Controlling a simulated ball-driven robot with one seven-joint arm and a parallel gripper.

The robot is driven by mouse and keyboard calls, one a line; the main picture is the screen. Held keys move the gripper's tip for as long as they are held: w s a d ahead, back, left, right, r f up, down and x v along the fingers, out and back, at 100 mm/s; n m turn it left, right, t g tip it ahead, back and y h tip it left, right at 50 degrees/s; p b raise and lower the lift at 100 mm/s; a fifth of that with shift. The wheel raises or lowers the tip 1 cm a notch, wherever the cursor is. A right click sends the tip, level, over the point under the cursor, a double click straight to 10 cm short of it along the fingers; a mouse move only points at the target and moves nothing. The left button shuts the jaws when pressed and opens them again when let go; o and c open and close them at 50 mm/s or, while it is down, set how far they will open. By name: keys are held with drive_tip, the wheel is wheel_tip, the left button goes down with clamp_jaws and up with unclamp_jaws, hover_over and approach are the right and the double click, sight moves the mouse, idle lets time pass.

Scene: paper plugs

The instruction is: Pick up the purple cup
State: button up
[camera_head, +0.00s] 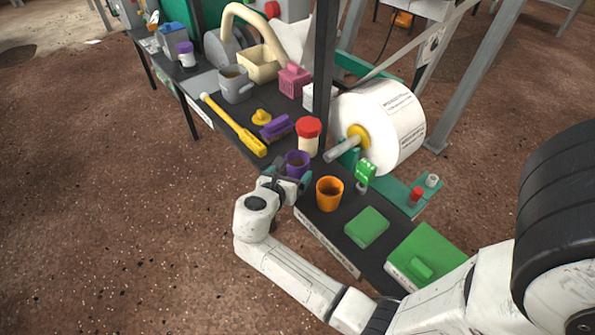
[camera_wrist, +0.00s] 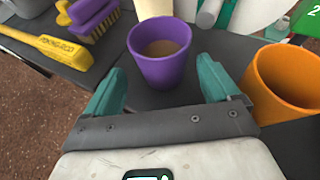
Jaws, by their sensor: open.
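The purple cup (camera_head: 297,163) stands upright on the dark bench near its front edge. In the wrist view the purple cup (camera_wrist: 161,55) sits just ahead of my gripper, between the lines of its two teal fingers, with brown contents inside. My gripper (camera_head: 287,182) is open, and in the wrist view its fingers (camera_wrist: 162,88) stand apart on either side of the cup's near side. I cannot tell whether a finger touches the cup.
An orange cup (camera_head: 329,193) stands close to the right of my gripper. A red-lidded jar (camera_head: 308,136) is behind the purple cup. A purple brush (camera_head: 275,128) and a yellow-handled tool (camera_head: 235,125) lie to the left. A green box (camera_head: 367,228) lies farther right.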

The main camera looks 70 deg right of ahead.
sight(293, 173)
drive_tip(key=b+x, duration=0.2)
drive_tip(key=x, duration=0.1)
drive_tip(key=shift+s+d+f, duration=0.15)
drive_tip(key=shift+s+f, duration=0.1)
drive_tip(key=shift+f, duration=0.2)
drive_tip(key=shift+d, duration=0.5)
drive_tip(key=shift+c, duration=0.3)
drive_tip(key=c, duration=1)
